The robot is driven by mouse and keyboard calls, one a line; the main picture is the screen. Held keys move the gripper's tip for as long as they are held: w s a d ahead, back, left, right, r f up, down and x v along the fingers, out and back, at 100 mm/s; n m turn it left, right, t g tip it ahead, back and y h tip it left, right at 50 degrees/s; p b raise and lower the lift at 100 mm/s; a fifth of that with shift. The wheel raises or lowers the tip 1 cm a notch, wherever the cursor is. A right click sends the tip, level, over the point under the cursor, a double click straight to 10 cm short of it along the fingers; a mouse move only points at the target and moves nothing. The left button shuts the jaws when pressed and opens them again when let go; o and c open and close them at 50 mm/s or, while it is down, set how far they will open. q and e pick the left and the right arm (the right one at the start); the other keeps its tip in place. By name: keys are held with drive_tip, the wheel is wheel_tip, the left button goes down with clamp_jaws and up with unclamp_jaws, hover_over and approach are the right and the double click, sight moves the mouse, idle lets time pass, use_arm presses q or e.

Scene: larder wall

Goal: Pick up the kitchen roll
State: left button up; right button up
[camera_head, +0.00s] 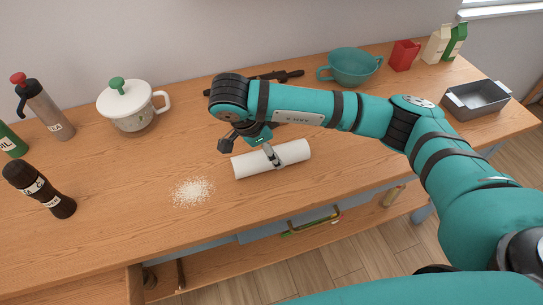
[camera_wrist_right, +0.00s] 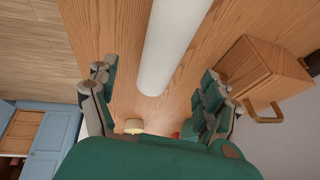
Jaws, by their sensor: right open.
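The kitchen roll (camera_head: 290,158) is a white cylinder lying on its side on the wooden worktop, near the middle of the head view. My right gripper (camera_head: 262,157) is over the roll, with a finger in front of its upper side. In the right wrist view the roll (camera_wrist_right: 170,45) runs from the top edge down to between the two spread fingers of my right gripper (camera_wrist_right: 155,100). The gripper is open. I cannot tell whether its fingers touch the roll. My left gripper is not in view.
A heap of white grains (camera_head: 192,191) lies left of the roll. A white lidded pot (camera_head: 130,112), a dark bottle (camera_head: 42,190) and a grey bottle (camera_head: 45,108) stand further left. A teal bowl (camera_head: 352,68) and a metal tin (camera_head: 477,98) are at the right. The worktop's front edge is near.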

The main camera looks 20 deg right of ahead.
sight(278, 151)
drive_tip(key=shift+x, duration=1.05)
drive_tip(key=shift+d+f+p, duration=0.15)
drive_tip(key=shift+f+p, duration=0.15)
drive_tip(key=shift+p, duration=0.15)
drive_tip(key=p+x, duration=0.1)
drive_tip(key=x, duration=0.2)
drive_tip(key=shift+w+d+f, duration=0.15)
drive_tip(key=shift+d+f, duration=0.1)
drive_tip(key=shift+f, duration=0.35)
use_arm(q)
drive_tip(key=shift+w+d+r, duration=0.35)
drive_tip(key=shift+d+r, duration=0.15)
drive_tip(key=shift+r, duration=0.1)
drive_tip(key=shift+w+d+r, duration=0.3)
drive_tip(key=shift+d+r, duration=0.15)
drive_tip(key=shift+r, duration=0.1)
use_arm(e)
drive_tip(key=shift+w, duration=0.1)
drive_tip(key=shift+c, duration=0.3)
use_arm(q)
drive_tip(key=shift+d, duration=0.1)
use_arm(e)
drive_tip(key=c, duration=1.2)
drive_tip(key=shift+r, duration=0.1)
